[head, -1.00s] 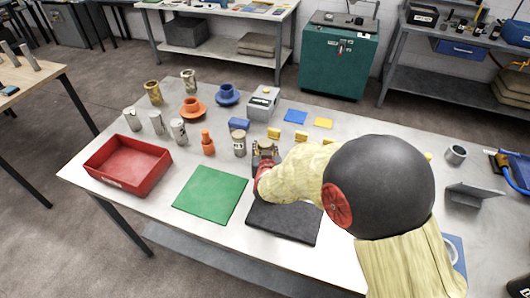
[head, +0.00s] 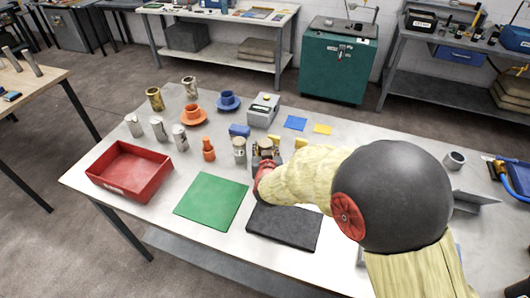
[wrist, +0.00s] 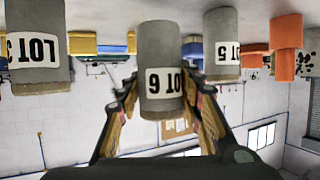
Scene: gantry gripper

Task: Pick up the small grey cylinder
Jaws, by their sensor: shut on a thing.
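A small grey cylinder with a white label (wrist: 160,55) stands between the fingers of my gripper (wrist: 163,95) in the wrist view. The fingers are shut on its sides. The wrist picture is upside down, with the table at the top. In the head view my gripper (head: 265,156) is near the middle of the table, and the held cylinder is mostly hidden by it. I cannot tell whether it is clear of the table. Another grey labelled cylinder (head: 239,151) stands just left of the gripper, apart from it.
Several more grey cylinders (head: 158,129) stand at the left, behind a red tray (head: 130,190). An orange bottle-shaped piece (head: 208,150), a blue block (head: 239,131) and a grey box (head: 263,110) are close by. A green mat (head: 211,201) and a black mat (head: 284,226) lie in front.

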